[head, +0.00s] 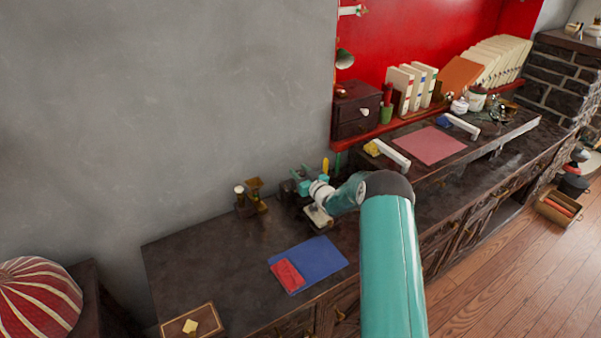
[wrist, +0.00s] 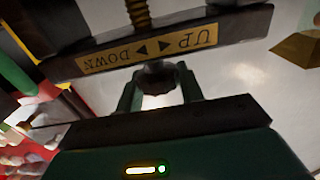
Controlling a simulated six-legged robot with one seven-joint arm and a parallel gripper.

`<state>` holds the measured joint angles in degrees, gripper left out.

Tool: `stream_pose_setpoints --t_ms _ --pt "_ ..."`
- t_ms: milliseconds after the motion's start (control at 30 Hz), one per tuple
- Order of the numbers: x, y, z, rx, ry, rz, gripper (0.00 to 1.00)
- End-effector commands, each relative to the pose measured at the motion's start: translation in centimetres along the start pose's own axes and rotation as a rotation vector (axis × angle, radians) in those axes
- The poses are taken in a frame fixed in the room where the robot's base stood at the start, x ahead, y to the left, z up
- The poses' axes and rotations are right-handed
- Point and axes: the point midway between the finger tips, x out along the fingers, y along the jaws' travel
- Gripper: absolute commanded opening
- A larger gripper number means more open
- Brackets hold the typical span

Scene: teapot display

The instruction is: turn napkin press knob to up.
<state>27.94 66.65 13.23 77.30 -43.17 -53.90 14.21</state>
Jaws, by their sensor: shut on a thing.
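The napkin press shows in the wrist view as a dark bar (wrist: 235,28) with a threaded brass post behind it. Its brass label (wrist: 150,47) reads UP and DOWN with two arrows, upside down in this view. The small dark knob (wrist: 155,73) is under the label. My gripper (wrist: 160,90) is shut on the knob, one teal finger on each side. Which way the knob is turned cannot be told. In the head view my gripper (head: 303,182) is at the press on the dark counter, and my wrist hides most of the press.
A blue cloth (head: 318,262) with a red folded cloth (head: 286,274) lies in front of the press. A small brass device (head: 252,196) stands to its left. A wooden tray (head: 205,325) is at the near left. A dark drawer box (head: 356,112) stands behind on a red shelf.

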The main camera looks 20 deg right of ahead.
Motion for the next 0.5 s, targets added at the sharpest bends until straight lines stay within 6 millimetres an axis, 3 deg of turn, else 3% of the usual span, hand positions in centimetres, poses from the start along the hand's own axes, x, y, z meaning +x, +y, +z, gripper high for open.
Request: stream_pose_setpoints --t_ms 500 --pt "0.06 -0.01 0.01 -0.005 0.001 -0.457 0.15"
